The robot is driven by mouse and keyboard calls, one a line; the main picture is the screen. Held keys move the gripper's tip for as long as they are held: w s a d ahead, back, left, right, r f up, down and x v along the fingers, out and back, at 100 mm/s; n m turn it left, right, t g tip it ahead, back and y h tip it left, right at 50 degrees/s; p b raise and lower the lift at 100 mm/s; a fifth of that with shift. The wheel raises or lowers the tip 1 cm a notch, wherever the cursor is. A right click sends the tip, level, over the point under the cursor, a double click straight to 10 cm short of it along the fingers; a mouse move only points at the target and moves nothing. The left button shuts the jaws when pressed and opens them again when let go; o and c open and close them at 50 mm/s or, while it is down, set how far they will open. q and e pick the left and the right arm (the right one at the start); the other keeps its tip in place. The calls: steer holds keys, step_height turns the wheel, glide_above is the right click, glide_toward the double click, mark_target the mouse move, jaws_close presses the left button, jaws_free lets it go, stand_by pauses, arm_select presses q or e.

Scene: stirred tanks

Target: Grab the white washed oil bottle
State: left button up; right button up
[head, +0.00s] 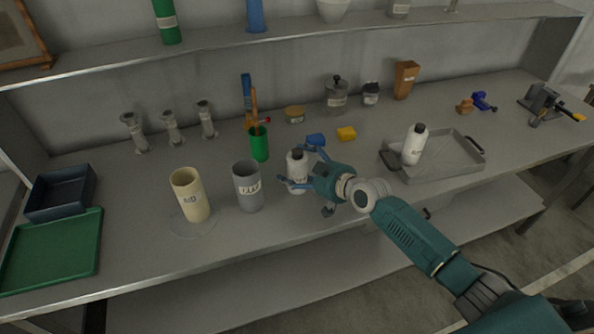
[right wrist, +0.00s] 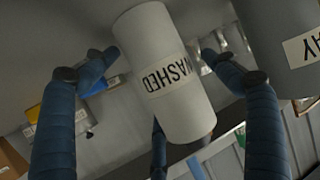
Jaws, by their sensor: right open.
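The white bottle with a dark cap (head: 296,172) stands upright on the bench. In the right wrist view this white bottle (right wrist: 165,75) bears the label "WASHED" and lies between the blue fingers. My right gripper (head: 303,166) is open, with its fingers reaching around the bottle from the right. I cannot tell whether any finger touches it. A second white bottle (head: 414,146) with a dark cap stands in the grey tray at the right; its label is not readable. My left gripper is not in view.
A grey labelled cup (head: 247,187) stands close left of the bottle, with a cream cup (head: 190,195) beyond it. A green holder (head: 258,144) and a yellow block (head: 346,134) are behind. The grey tray (head: 450,165) is at the right.

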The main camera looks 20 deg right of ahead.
steer(key=shift+c, duration=0.8)
steer(key=shift+s, duration=0.1)
steer(key=c, duration=1.3)
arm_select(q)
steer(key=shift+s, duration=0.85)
arm_select(e)
steer(key=shift+r, duration=0.1)
steer(key=shift+c, duration=0.7)
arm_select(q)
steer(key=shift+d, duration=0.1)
arm_select(e)
steer(key=shift+r, duration=0.15)
